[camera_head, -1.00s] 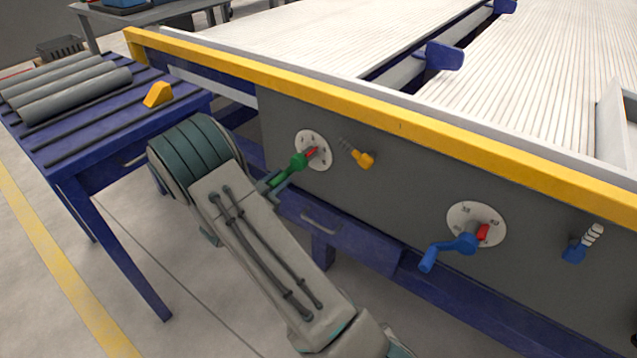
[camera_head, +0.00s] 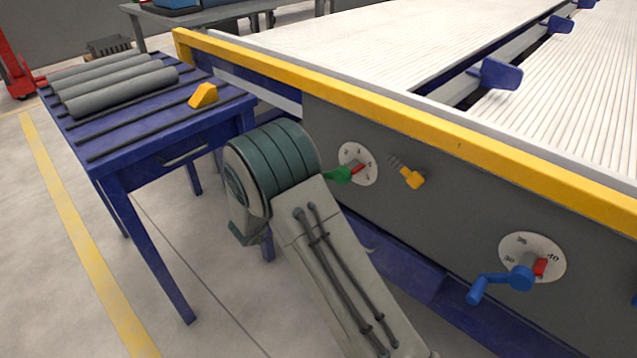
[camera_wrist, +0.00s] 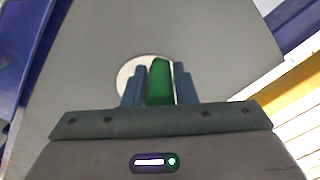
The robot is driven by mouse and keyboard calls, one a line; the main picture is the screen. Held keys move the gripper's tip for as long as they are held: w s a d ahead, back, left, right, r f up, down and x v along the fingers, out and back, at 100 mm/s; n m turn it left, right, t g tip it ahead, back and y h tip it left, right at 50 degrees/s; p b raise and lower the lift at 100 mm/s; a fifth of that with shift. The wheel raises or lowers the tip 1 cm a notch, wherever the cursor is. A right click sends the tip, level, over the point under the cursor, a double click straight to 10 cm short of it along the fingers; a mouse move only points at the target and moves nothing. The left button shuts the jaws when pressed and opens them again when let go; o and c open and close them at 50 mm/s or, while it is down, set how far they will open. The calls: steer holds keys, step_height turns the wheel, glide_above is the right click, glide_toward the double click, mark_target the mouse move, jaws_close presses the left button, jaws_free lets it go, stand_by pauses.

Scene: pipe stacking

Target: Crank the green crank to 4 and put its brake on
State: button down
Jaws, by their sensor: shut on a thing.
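The green crank (camera_head: 339,175) is on a white numbered dial (camera_head: 357,151) on the grey panel, with a red pointer (camera_head: 357,169) at its hub. My arm hides most of the crank in the head view. In the wrist view my gripper (camera_wrist: 159,85) is shut on the crank's green handle (camera_wrist: 160,82), with a finger on each side and the dial (camera_wrist: 126,75) behind. I cannot read which number the pointer marks. A yellow lever (camera_head: 413,179) sits just right of the dial, and my gripper is not on it.
A blue crank (camera_head: 518,279) with its own dial is lower right on the panel. A yellow rail (camera_head: 460,145) runs along the top. A blue table (camera_head: 130,172) with grey pipes (camera_head: 115,88) and a yellow wedge (camera_head: 203,95) stands left.

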steer(key=shift+a+r, duration=0.15)
steer(key=shift+a, duration=0.05)
steer(key=c, duration=1.3)
jaws_free()
steer(key=shift+a, duration=0.1)
steer(key=shift+o, duration=0.2)
steer(key=shift+s+d, duration=0.1)
steer(key=shift+d, duration=0.1)
steer(key=p+v, duration=0.3)
steer(key=v, duration=1.1)
steer(key=shift+p, duration=0.35)
